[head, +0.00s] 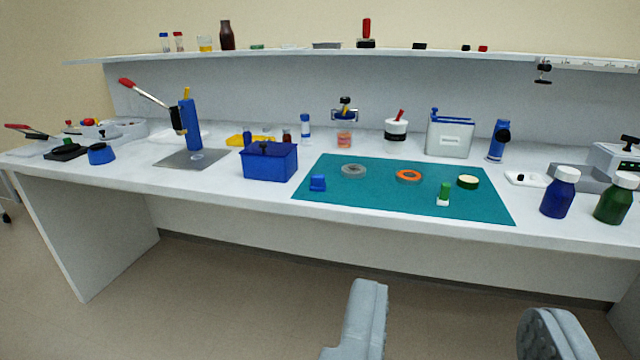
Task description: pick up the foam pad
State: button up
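I cannot pick out the foam pad with certainty. A flat yellow piece (238,140) lies on the bench behind a dark blue box (268,165) and is partly hidden by it; it may be the pad. My gripper (456,300) is at the bottom of the view, its two grey fingers wide apart with nothing between them. It is in front of the bench, well away from the objects on it.
Blue (558,195) and green (612,200) bottles stand at right. A lever press (191,125) stands at left. The floor in front is clear.

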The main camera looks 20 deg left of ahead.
aim_at(317, 181)
jog(key=i+j, duration=1)
